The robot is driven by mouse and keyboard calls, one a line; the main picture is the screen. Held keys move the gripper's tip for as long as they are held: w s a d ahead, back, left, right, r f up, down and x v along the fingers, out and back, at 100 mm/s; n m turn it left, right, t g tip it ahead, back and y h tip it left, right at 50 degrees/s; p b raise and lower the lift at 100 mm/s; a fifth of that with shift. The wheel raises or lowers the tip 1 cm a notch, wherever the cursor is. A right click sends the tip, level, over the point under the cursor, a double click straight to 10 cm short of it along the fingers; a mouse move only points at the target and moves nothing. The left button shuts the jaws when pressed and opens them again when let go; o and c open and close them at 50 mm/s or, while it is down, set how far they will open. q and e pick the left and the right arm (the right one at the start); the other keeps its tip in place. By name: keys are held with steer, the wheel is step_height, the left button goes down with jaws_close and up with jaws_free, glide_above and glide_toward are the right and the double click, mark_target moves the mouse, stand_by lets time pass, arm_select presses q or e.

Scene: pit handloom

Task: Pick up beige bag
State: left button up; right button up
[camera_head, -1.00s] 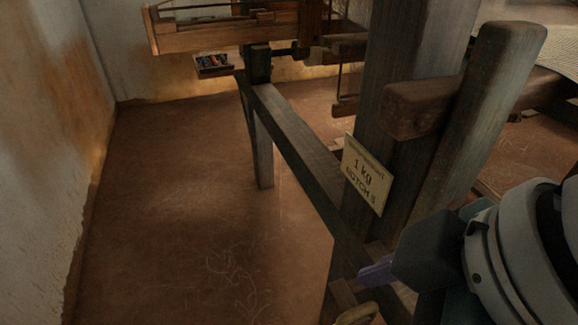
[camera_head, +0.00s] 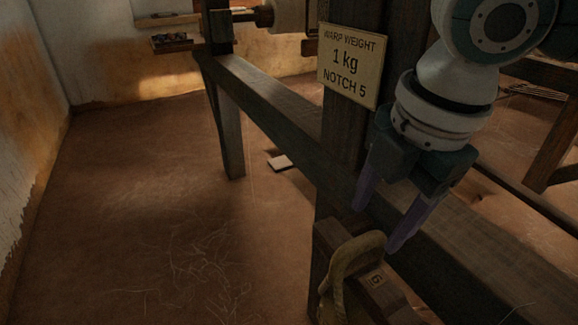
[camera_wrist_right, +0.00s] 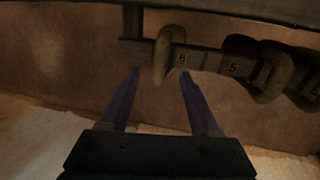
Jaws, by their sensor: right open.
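A beige, thick loop-shaped piece (camera_head: 348,272) hangs on a dark notched rail (camera_head: 384,292) at the bottom of the head view. It is the only beige bag-like thing there, and I cannot see a full bag body. In the right wrist view a similar beige loop (camera_wrist_right: 164,50) hangs beside the number 6, and another beige loop (camera_wrist_right: 266,80) hangs right of the number 5. My right gripper (camera_head: 377,227) is open and empty, pointing down just above the loop. In the wrist view its fingertips (camera_wrist_right: 160,72) are either side of the number 6 loop's lower part. Contact is unclear. My left gripper is not in view.
A sign (camera_head: 349,65) reading "WARP WEIGHT 1 kg NOTCH 5" is on a dark upright post. A long wooden beam (camera_head: 270,108) runs diagonally past the gripper. The earthen floor (camera_head: 140,200) at left is open, up to the wall.

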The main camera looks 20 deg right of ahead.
mark_target(367, 237)
steer(key=f+b, duration=0.1)
steer(key=f, duration=0.2)
steer(key=w+f+b, duration=0.1)
steer(key=f+b, duration=0.1)
steer(key=f, duration=0.1)
steer(key=shift+w+d+f+b, duration=0.1)
steer(key=shift+w+f+b, duration=0.1)
steer(key=shift+f+b, duration=0.15)
jaws_close()
steer(key=shift+w+r, duration=0.1)
steer(key=shift+r, duration=0.05)
stand_by(0.9)
